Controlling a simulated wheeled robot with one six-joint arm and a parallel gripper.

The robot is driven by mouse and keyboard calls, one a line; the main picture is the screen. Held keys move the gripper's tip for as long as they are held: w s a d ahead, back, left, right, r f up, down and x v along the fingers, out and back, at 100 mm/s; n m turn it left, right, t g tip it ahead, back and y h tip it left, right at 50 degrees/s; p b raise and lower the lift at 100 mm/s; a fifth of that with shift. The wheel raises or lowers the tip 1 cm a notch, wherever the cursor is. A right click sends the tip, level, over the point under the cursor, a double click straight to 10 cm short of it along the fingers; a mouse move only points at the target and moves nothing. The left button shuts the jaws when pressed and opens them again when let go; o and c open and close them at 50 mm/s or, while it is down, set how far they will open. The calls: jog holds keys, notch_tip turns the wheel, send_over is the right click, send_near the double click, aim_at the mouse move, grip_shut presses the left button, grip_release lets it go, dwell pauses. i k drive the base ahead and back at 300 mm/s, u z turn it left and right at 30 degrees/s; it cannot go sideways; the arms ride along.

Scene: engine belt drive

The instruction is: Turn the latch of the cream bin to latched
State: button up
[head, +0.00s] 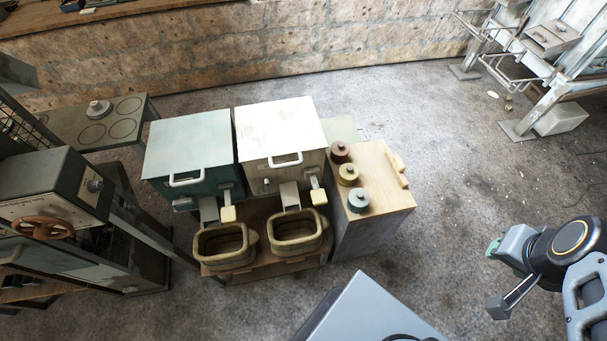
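The cream bin (281,119) stands on a low wooden stand, right of a teal bin (188,145). Its lid looks closed, with a white handle (285,161) at the front edge. A lever with a cream block end (319,197) sticks out low at the front right. A small dark fitting (267,184) sits at the front left. I cannot tell which fitting is the latch, or its position. My gripper (496,278) is at the lower right, far from the bin, with its fingers spread apart and nothing visible between them.
Two tan tubs (225,262) (298,250) sit below the bins' chutes. A wooden cabinet (385,172) with three round weights or canisters stands right of the cream bin. A machine with a brown handwheel (40,227) is at left. The floor between cabinet and gripper is clear.

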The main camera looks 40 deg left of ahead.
aim_at(267, 182)
jog(key=z, duration=0.15)
jog(key=k, duration=1.4)
jog(key=u, duration=2.25)
jog(key=i, duration=0.5)
jog(key=z, duration=0.05)
